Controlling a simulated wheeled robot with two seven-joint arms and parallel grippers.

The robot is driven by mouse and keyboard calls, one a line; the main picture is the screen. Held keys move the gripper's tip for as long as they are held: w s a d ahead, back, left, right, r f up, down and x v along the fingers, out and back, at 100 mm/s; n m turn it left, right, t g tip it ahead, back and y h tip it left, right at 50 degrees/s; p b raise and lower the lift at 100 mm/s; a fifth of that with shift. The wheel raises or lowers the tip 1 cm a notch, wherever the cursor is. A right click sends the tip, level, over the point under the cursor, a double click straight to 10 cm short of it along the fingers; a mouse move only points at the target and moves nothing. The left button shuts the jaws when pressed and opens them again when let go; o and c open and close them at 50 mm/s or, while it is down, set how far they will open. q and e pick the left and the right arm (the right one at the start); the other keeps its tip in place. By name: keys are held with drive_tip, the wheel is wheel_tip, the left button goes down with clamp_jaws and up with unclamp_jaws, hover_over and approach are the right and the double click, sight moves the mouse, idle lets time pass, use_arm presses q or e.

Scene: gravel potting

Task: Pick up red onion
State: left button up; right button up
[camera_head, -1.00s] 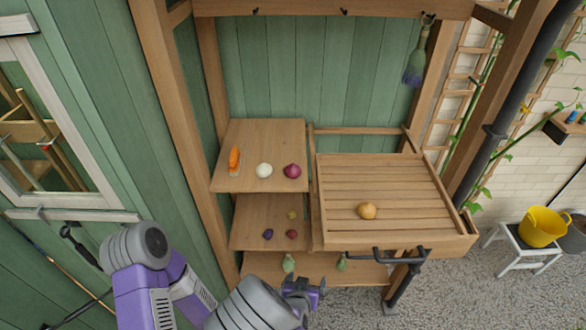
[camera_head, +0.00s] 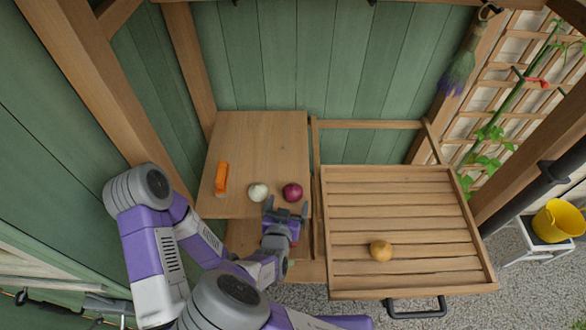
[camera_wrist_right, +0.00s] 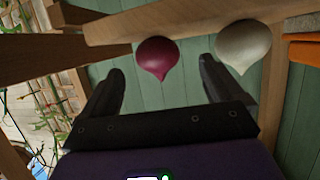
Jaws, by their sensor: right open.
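The red onion (camera_head: 292,192) sits near the front right corner of the upper wooden shelf (camera_head: 262,140). In the right wrist view the red onion (camera_wrist_right: 157,55) shows ahead, between the lines of the two fingers. My right gripper (camera_head: 286,208) is open and empty at the front edge of the shelf, just in front of the red onion and apart from it. In the right wrist view its fingers (camera_wrist_right: 162,68) are spread, with nothing between them. My left gripper is not in view.
A white onion (camera_head: 257,192) stands close to the left of the red onion, and an orange item (camera_head: 221,179) lies further left. A slatted wooden top (camera_head: 390,205) at right bears a yellow-brown round item (camera_head: 381,250). The back of the shelf is clear.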

sight(291, 197)
drive_tip(key=shift+w+d, duration=0.15)
drive_tip(key=shift+w, duration=0.15)
drive_tip(key=p+x, duration=0.1)
drive_tip(key=x, duration=0.5)
drive_tip(key=shift+d+f, duration=0.15)
drive_tip(key=shift+f, duration=0.05)
drive_tip(key=shift+c, duration=0.2)
drive_tip(key=shift+r, duration=0.1)
drive_tip(key=c, duration=1.1)
